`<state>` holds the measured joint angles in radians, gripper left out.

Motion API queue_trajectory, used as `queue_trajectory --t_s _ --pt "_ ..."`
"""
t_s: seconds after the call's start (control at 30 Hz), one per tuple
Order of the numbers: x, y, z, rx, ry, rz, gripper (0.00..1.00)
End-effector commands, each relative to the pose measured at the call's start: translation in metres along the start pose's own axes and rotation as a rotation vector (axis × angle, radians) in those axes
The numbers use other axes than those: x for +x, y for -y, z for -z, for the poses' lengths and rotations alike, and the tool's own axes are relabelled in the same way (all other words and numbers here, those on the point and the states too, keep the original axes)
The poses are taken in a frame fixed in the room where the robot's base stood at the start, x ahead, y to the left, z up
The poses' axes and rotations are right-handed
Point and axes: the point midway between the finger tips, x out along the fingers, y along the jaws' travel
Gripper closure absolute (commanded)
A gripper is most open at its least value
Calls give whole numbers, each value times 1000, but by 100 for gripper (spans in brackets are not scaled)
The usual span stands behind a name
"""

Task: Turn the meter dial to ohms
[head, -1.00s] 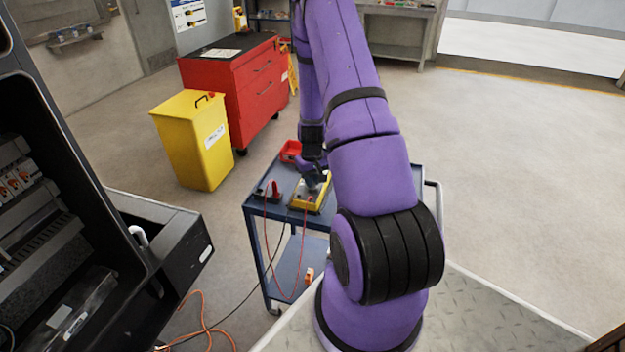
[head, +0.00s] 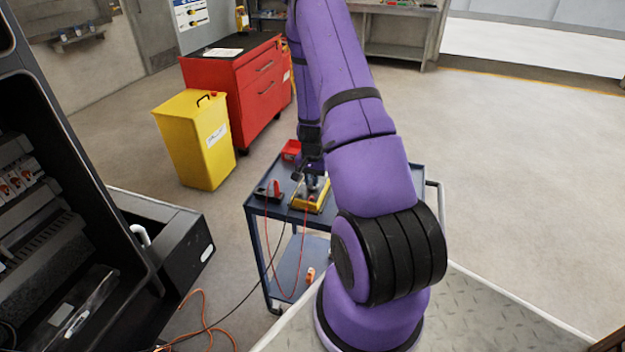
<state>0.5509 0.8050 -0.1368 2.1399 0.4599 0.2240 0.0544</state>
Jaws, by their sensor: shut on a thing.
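The meter (head: 302,205) is a yellow-edged unit lying on the top of a blue cart (head: 272,211). A red lead runs from it. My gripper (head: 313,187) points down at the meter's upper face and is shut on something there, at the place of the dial. The dial itself is hidden by the gripper and too small to make out, so its setting cannot be read.
A dark holder with red probe parts (head: 270,189) and a red bin (head: 291,151) sit on the cart beside the meter. Leads hang over the cart's front edge. A yellow waste bin (head: 195,145) and red tool cabinet (head: 250,85) stand behind left. Floor at right is clear.

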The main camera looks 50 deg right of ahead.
Motion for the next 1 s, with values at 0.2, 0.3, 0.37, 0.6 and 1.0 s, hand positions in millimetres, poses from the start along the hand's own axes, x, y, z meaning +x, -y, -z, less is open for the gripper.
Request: queue_trajectory --t_s 0.2,0.3,0.37,0.6,1.0 --pt "0 0 0 38 0 0 100" --pt "0 0 0 43 0 0 100" --pt "0 0 0 44 0 0 100" --pt "0 0 0 44 0 0 100" --pt "0 0 0 43 0 0 60"
